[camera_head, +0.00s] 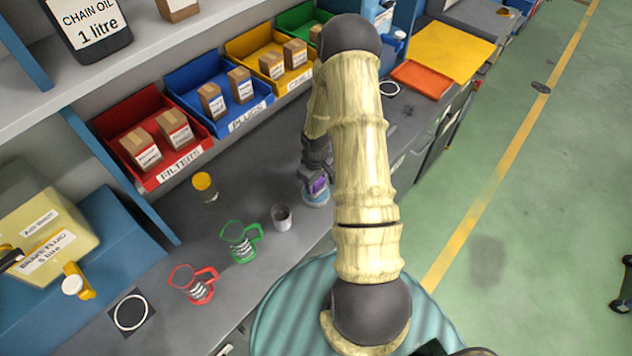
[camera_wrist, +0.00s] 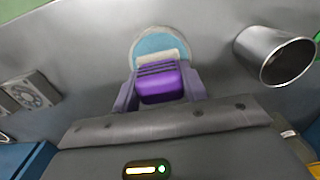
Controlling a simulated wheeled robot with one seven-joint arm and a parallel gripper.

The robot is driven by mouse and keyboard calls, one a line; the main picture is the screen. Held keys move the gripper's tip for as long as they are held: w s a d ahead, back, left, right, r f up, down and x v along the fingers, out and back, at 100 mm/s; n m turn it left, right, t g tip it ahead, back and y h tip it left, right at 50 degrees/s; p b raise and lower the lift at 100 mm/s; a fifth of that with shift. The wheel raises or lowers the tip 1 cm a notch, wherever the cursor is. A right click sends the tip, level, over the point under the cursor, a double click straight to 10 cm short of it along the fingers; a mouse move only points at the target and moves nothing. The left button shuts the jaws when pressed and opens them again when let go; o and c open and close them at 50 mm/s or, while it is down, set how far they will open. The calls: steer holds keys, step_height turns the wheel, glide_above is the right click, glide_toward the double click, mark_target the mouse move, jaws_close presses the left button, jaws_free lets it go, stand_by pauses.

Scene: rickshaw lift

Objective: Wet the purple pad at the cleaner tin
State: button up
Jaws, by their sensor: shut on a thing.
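The purple pad (camera_wrist: 162,84) is between the fingers of my gripper (camera_wrist: 161,92) in the wrist view, with a pale strip along its far edge. My gripper is shut on it. The cleaner tin (camera_wrist: 141,42) shows just beyond as a round blue surface with a light rim, and the pad's far edge overlaps it in the picture. I cannot tell whether they touch. In the head view, my gripper (camera_head: 317,172) is low over the tin (camera_head: 317,201) on the grey bench, and my arm hides part of this area. The pad shows there only as a small purple patch.
A metal cup (camera_head: 282,218) stands close left of the tin; it also shows in the wrist view (camera_wrist: 275,56). Green (camera_head: 240,242) and red (camera_head: 196,284) handled holders and a yellow-lidded jar (camera_head: 205,187) stand farther left. Bins (camera_head: 160,175) line the back.

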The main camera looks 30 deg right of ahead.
steer(key=shift+f+b, duration=0.3)
steer(key=shift+f, duration=0.15)
stand_by(1.5)
steer(key=shift+r+p, duration=2.75)
steer(key=shift+r, duration=0.85)
steer(key=shift+f, duration=0.1)
